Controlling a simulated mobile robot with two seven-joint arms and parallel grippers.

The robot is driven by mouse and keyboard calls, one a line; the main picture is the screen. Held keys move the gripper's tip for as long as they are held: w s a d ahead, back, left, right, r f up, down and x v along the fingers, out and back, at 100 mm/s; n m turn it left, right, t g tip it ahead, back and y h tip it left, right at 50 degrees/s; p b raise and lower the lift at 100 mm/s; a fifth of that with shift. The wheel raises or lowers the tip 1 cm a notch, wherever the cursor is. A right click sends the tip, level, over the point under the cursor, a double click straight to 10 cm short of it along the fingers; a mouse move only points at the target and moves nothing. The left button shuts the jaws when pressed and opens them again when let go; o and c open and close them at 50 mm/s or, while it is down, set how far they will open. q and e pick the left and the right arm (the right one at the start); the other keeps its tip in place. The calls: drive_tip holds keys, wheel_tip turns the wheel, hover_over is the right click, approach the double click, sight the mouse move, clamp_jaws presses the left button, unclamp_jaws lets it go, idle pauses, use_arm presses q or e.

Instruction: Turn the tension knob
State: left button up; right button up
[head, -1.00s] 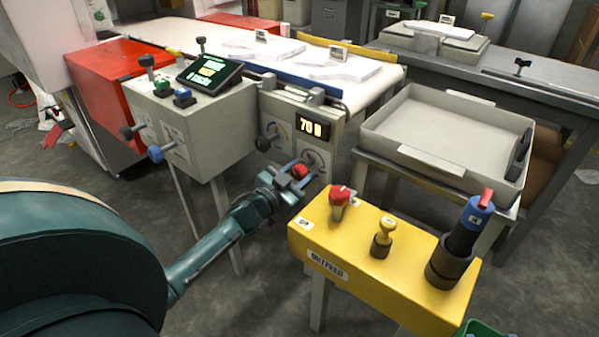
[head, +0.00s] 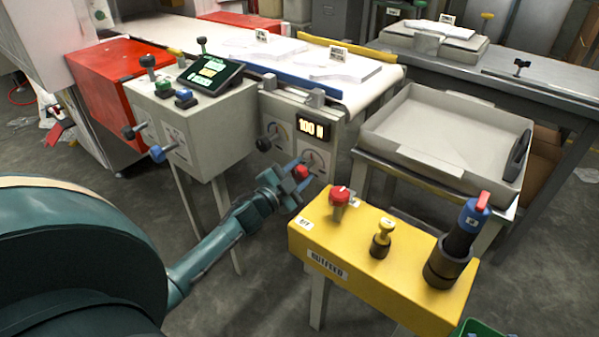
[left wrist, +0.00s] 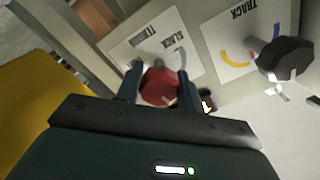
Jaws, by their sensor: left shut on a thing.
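The tension knob (head: 301,172) is red and sits on the front panel under a display (head: 314,130) that reads 100 N. In the left wrist view the red knob (left wrist: 160,87) is between my two fingers, with a pale pointer line on its face. Its label plate (left wrist: 150,45) is partly hidden by the fingers. My left gripper (head: 296,174) is shut on the knob, and it also shows in the left wrist view (left wrist: 158,88). My right gripper is not in view.
A black track knob (left wrist: 285,59) is beside the tension knob. The yellow outfeed box (head: 345,262), with a red-topped knob (head: 340,196) and a yellow knob (head: 383,228), stands close to my left gripper. A grey tray (head: 440,150) is at right.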

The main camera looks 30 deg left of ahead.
use_arm(q)
drive_tip(key=o, duration=1)
drive_tip(key=s+p, duration=0.1)
drive_tip(key=s, duration=0.3)
drive_tip(key=s+p, duration=0.1)
drive_tip(key=s, duration=0.3)
drive_tip(key=s+a+p, duration=0.1)
drive_tip(key=s, duration=0.4)
drive_tip(key=shift+s, duration=0.1)
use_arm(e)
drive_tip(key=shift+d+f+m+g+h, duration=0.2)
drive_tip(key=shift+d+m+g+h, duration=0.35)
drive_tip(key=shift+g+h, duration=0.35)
